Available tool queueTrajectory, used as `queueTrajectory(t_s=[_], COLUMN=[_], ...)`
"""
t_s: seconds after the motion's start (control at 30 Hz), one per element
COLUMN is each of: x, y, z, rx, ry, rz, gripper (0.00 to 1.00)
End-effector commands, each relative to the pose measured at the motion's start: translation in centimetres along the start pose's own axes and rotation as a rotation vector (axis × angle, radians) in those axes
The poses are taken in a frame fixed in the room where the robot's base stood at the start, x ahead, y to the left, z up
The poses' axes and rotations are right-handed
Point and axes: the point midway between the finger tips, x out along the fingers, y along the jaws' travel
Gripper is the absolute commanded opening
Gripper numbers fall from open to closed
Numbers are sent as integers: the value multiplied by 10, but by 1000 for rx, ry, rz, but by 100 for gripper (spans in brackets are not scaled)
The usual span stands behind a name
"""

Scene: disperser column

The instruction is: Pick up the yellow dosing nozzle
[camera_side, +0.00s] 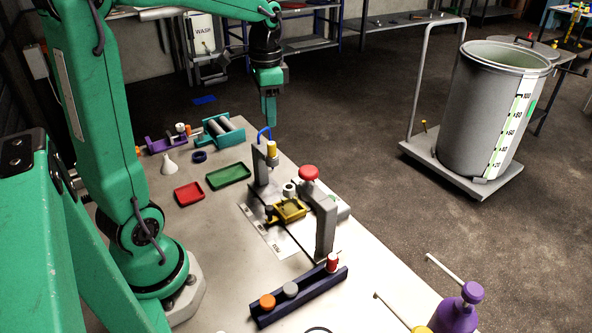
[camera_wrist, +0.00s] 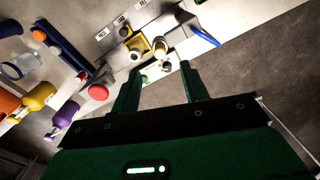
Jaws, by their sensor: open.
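The yellow dosing nozzle (camera_side: 271,148) sits upright on the grey disperser column (camera_side: 263,168), near the table's far edge. In the wrist view it shows as a small yellow cylinder (camera_wrist: 160,45) beyond my fingertips. My gripper (camera_side: 269,122) points down a little above the nozzle in the side view, apart from it. In the wrist view my two green fingers (camera_wrist: 159,76) are spread, with nothing held between them.
A yellow tray (camera_side: 277,215) and a stand with a red knob (camera_side: 309,173) are in front. A blue rack (camera_side: 300,298) holds coloured caps. Green (camera_side: 246,172) and red (camera_side: 182,201) trays lie left.

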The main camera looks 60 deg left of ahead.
Motion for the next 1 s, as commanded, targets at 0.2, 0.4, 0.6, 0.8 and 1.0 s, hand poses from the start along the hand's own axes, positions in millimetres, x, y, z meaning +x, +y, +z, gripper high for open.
queueTrajectory(t_s=[0.2, 0.4, 0.6, 0.8, 1.0], x=[11, 25, 27, 39, 63], y=[1, 1, 1, 1, 1], z=[0, 0, 0, 0, -1], rx=[0, -1, -1, -1, -1], ry=[-2, -1, 0, -2, -2], rz=[1, 1, 0, 1, 2], gripper=[45, 45, 45, 45, 45])
